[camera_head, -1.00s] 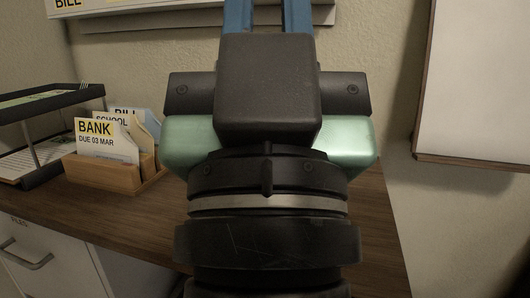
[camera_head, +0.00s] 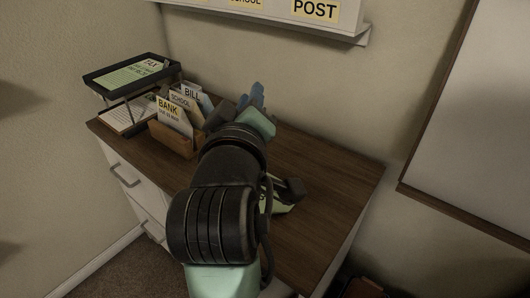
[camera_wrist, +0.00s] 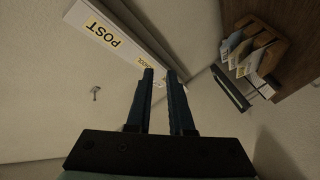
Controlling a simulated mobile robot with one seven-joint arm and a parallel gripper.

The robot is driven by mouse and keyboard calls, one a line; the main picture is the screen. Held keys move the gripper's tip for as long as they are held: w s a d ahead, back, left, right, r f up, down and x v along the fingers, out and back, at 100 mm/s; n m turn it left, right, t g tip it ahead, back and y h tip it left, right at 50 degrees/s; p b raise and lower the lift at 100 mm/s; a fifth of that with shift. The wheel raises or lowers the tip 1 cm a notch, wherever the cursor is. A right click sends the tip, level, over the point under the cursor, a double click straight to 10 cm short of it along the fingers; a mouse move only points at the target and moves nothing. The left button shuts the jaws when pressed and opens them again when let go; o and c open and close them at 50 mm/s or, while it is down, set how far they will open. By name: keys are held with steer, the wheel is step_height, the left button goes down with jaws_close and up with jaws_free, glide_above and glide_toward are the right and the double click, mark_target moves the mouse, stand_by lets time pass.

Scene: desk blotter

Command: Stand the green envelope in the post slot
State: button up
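A pale green flat piece (camera_head: 281,208), possibly the green envelope, lies on the desk in the head view, largely hidden by my arm and a dark object. A green sheet (camera_head: 128,76) also lies in the upper paper tray. The post slot belongs to the white wall rack; its yellow POST label (camera_head: 315,10) is at the top of the head view and also shows in the wrist view (camera_wrist: 103,30). My gripper (camera_head: 258,92) is above the back of the desk, beside the letter sorter and below the rack. In the wrist view its blue fingers (camera_wrist: 161,72) are apart and empty.
A wooden sorter (camera_head: 174,142) holds BANK, SCHOOL and BILL envelopes at the desk's left. A black two-level tray (camera_head: 108,90) stands behind it. The desk's right side (camera_head: 325,185) is clear. A framed board (camera_head: 475,130) hangs on the right wall.

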step_height(320, 180, down, 8)
steer(key=s+n+g+h+p, duration=0.1)
steer(key=n+g+p, duration=0.45)
steer(key=p, duration=0.25)
steer(key=n+g+h+p, duration=0.2)
steer(key=n+g+p, duration=0.3)
steer(key=g, duration=0.1)
glide_toward(275, 212)
steer(key=b+x, duration=0.2)
steer(key=x, duration=0.1)
steer(key=shift+s+a+f+m+t, duration=0.1)
steer(key=shift+a+m+t, duration=0.05)
steer(key=shift+m+t, duration=0.1)
steer(key=shift+b+x, duration=0.65)
steer(key=shift+x, duration=2.3)
steer(key=shift+c, duration=0.2)
jaws_close()
